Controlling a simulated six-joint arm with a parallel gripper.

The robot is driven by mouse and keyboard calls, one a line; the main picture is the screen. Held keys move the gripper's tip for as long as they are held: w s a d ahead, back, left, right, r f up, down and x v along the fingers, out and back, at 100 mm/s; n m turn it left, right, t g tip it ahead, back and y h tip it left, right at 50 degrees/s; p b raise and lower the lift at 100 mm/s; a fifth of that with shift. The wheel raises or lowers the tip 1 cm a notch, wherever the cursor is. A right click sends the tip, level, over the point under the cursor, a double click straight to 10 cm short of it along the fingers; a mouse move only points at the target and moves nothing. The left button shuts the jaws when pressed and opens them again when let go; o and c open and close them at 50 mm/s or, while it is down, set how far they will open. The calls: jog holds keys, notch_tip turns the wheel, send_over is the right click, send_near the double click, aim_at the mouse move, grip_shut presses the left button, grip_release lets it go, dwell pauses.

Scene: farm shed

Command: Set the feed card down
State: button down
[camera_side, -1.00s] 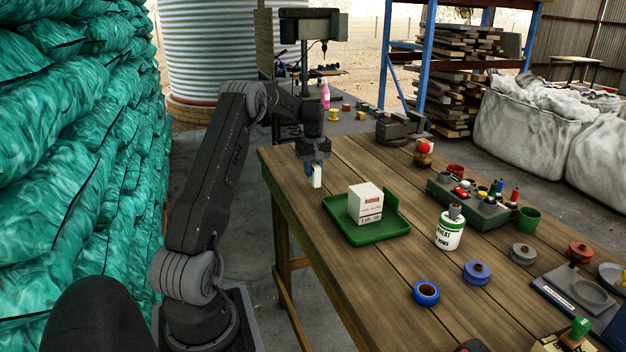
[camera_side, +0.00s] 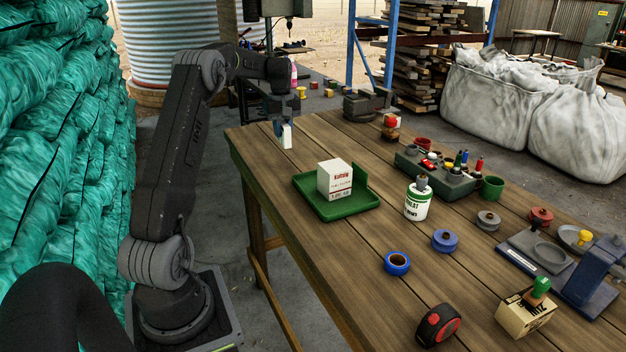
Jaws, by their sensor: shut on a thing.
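My gripper (camera_side: 280,128) is near the far left end of the wooden table (camera_side: 290,245), pointing down. It is shut on a small white piece, which I take to be the feed card (camera_side: 287,136). The card hangs upright below the fingers. Whether its lower edge touches the table or is just above it, I cannot tell. The green tray (camera_side: 335,210) lies nearer the camera and to the right of the card. A white box (camera_side: 336,178) with red lettering stands in the tray.
A white and green can (camera_side: 418,203), a grey block with small bottles (camera_side: 434,178) and a green cup (camera_side: 492,188) stand right of the tray. Blue tape (camera_side: 397,263), a tape measure (camera_side: 438,325) and a stamp (camera_side: 540,288) are nearer. Wood around the card is clear.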

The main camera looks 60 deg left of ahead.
jog(key=s+d+r+m, duration=0.15)
jog(key=d+m, duration=0.25)
jog(key=d, duration=1)
jog(key=s+d+f+m, duration=0.1)
jog(key=s+d+m, duration=0.25)
jog(key=d, duration=0.95)
jog(key=shift+m, duration=0.35)
jog(key=w+d+f, duration=0.2)
jog(key=d, duration=0.1)
jog(key=w+d+f, duration=0.2)
jog(key=d, duration=0.1)
jog(key=w+d+f, duration=0.2)
jog(key=d, duration=0.1)
jog(key=shift+w, duration=0.1)
jog(key=shift+w+d+f, duration=0.25)
jog(key=shift+d+f, duration=0.1)
jog(key=shift+d, duration=0.05)
jog(key=shift+f, duration=1.9)
jog(key=shift+f, duration=0.1)
jog(key=c, duration=1.4)
grip_release()
jog(key=o, duration=0.4)
